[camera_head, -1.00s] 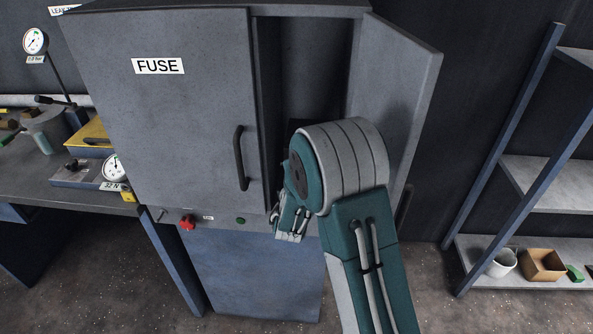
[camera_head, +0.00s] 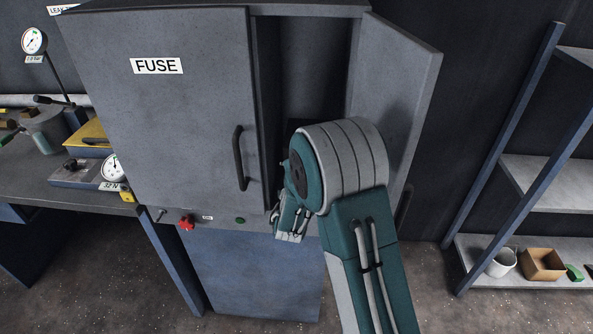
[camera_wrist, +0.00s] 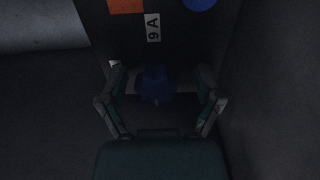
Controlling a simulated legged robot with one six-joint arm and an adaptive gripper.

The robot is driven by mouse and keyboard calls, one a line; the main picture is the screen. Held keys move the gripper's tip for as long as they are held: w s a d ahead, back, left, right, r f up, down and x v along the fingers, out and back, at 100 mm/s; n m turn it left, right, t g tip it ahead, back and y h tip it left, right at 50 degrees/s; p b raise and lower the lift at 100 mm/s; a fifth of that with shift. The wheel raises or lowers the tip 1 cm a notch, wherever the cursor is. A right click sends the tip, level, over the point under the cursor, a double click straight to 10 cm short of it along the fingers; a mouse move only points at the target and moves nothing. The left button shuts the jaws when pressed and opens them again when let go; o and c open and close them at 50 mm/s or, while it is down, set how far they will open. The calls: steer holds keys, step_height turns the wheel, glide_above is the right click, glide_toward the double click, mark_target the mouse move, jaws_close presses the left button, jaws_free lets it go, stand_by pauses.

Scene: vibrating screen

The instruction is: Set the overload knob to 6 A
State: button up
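A dark blue knob (camera_wrist: 155,85) sits inside the dim cabinet in the wrist view. My gripper (camera_wrist: 161,82) has one finger on each side of it, with a visible gap between each finger and the knob. A small white label (camera_wrist: 153,27) with a digit and an "A" is turned sideways above the knob; it looks like 9 A or 6 A. The knob's pointer direction is too dark to tell. In the head view my arm reaches into the open right side of the grey FUSE cabinet (camera_head: 190,120), and the knob is hidden there.
The cabinet's right door (camera_head: 405,90) stands open beside my arm; the left door with its black handle (camera_head: 240,158) is shut. A red knob (camera_head: 186,223) and a green button (camera_head: 240,220) are below. An orange patch (camera_wrist: 126,5) and blue round part (camera_wrist: 199,3) lie above the label.

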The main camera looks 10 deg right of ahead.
steer(key=shift+a, duration=0.1)
steer(key=v, duration=1.2)
